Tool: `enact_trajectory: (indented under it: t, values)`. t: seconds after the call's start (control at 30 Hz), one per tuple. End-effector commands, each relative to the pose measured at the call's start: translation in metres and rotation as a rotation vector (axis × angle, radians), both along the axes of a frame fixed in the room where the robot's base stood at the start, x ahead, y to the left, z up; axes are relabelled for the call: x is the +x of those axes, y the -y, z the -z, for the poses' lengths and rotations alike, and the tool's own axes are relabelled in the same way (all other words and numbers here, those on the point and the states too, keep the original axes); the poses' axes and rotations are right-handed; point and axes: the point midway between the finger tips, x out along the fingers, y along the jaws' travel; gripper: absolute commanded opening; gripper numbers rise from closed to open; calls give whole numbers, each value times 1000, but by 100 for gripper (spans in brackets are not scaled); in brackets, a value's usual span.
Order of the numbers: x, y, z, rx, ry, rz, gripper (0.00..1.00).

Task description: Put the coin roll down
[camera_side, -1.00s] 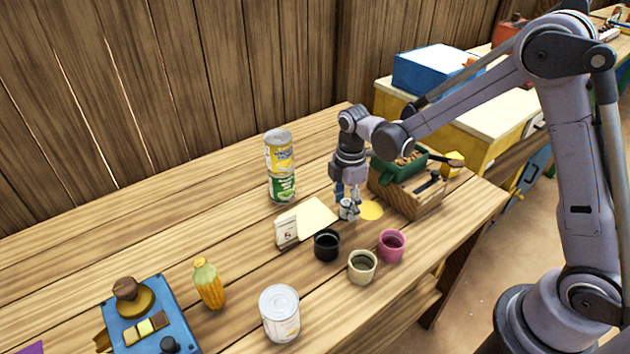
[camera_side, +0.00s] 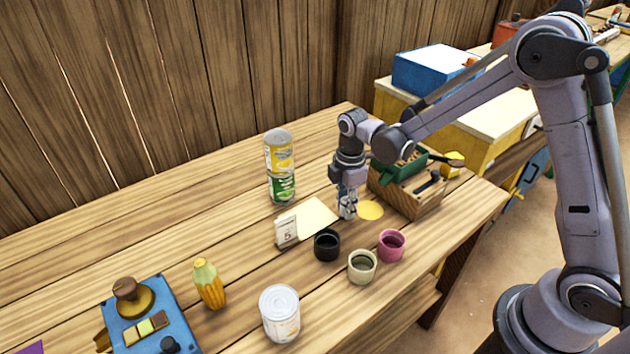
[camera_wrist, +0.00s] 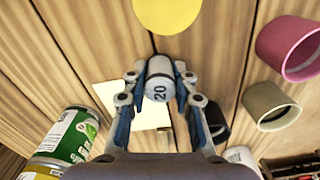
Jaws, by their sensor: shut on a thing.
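The coin roll (camera_wrist: 160,80) is a short light grey cylinder marked 20. In the wrist view it sits between the fingertips of my gripper (camera_wrist: 160,88), which is shut on it. In the side view my gripper (camera_side: 348,208) points down at the table between the cream square and the yellow disc. The coin roll is small and mostly hidden by the fingers there, and I cannot tell whether it touches the table.
A cream square (camera_side: 310,215) and a yellow disc (camera_side: 370,210) lie beside my gripper. Black (camera_side: 327,245), beige (camera_side: 362,266) and pink (camera_side: 391,245) cups stand in front. A wooden box (camera_side: 412,198) is close right; stacked cans (camera_side: 281,165) stand left.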

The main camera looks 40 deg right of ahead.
Motion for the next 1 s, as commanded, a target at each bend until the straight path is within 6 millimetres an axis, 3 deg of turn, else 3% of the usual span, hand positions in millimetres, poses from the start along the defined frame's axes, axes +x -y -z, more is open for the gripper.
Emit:
enact_trajectory:
  t: [0.4, 0.67, 1.0]
  values:
    - [-1, 0, -69, 0, 0, 0, 0]
    - [0, 0, -101, 0, 0, 0, 0]
    - [-1, 0, -178, 0, 0, 0, 0]
